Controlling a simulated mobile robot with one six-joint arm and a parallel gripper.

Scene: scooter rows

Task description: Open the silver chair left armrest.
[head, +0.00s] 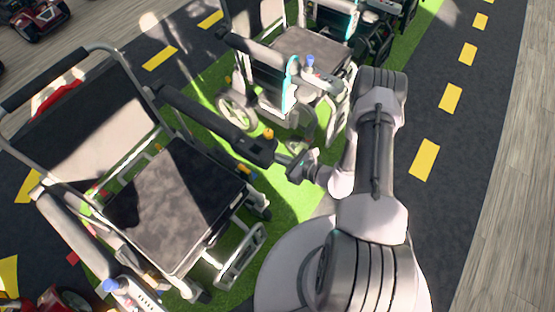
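The silver chair is a wheelchair with a silver frame (101,48), a black seat (175,200) and a dark backrest at left in the head view. Its left armrest (212,112) is a long dark bar from the backrest to a blocky front end. It lies roughly level along the seat's far side. My gripper (286,163) is at this front end, coming from the right. I cannot tell whether it touches the armrest, and its fingers are too small and dark to read as open or shut.
The chair's other armrest (72,228) carries a blue-knobbed joystick (112,286). A second wheelchair (300,45) with teal trim stands just beyond my arm. A footrest (242,256) juts towards my base. Dark roadway (450,160) at right is clear.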

